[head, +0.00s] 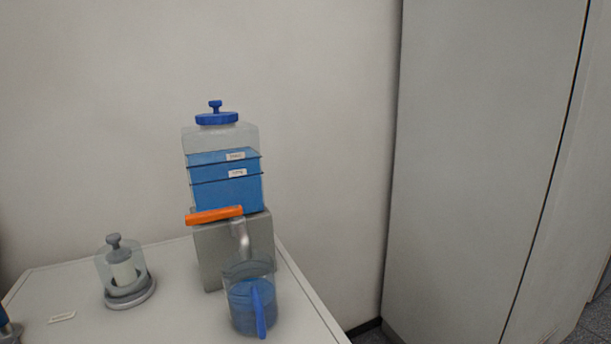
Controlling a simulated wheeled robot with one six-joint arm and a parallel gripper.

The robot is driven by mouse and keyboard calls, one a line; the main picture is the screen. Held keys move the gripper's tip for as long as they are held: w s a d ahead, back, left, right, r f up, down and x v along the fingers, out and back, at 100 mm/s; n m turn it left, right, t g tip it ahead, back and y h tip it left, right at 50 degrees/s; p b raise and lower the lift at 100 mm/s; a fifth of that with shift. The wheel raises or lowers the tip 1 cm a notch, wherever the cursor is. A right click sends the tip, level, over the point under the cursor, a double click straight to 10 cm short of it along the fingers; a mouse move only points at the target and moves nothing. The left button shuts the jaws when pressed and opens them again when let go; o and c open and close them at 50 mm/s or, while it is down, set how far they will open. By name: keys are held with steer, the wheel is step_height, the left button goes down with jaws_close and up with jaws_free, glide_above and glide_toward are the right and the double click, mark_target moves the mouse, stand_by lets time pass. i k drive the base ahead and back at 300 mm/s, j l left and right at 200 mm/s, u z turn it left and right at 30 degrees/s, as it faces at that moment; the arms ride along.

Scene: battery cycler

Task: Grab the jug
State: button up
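The jug (243,304) is a clear cylinder with blue liquid in it and a blue handle (260,311) that faces me. It stands upright on the white table, under the metal spout (241,238) of a dispenser. The dispenser has a clear tank (225,185) of blue liquid with a blue cap, on a grey base (208,256). An orange lever (214,215) sits above the spout. My gripper does not show in the head view.
A clear jar-like holder (122,272) with a grey knob stands on the table (180,312) to the left. A small label lies in front of it. Part of a blue and dark object (6,328) shows at the left edge. A tall grey cabinet (480,170) stands at right.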

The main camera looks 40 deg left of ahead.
mark_target(250, 288)
steer(key=u, duration=1.15)
